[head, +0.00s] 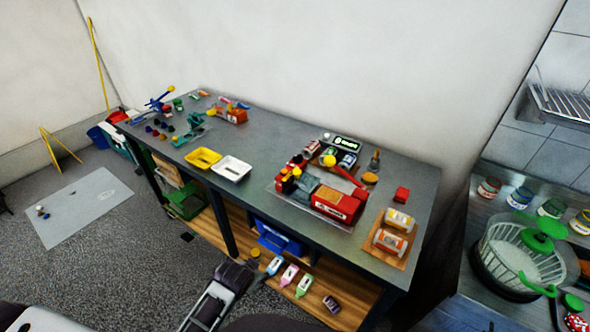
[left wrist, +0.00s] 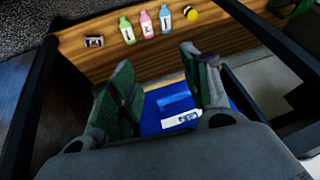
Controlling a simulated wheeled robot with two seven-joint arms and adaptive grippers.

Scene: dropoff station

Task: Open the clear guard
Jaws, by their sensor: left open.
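A red machine (head: 335,202) with grey, yellow and black parts stands on the right half of the grey workbench (head: 262,160). I cannot clearly make out a clear guard on it, or whether one is open or shut. My left gripper (head: 245,266) is below the benchtop, in front of the lower shelf, and well apart from the machine. In the left wrist view its two green-padded fingers (left wrist: 157,62) are spread apart with nothing held between them. My right gripper does not show.
A blue bin (head: 280,239) and several small bottles (head: 290,275) are on the wooden lower shelf (head: 325,285). Yellow (head: 203,158) and white (head: 231,169) trays sit on the benchtop. A sink area with a green-and-white basket (head: 517,258) is at right.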

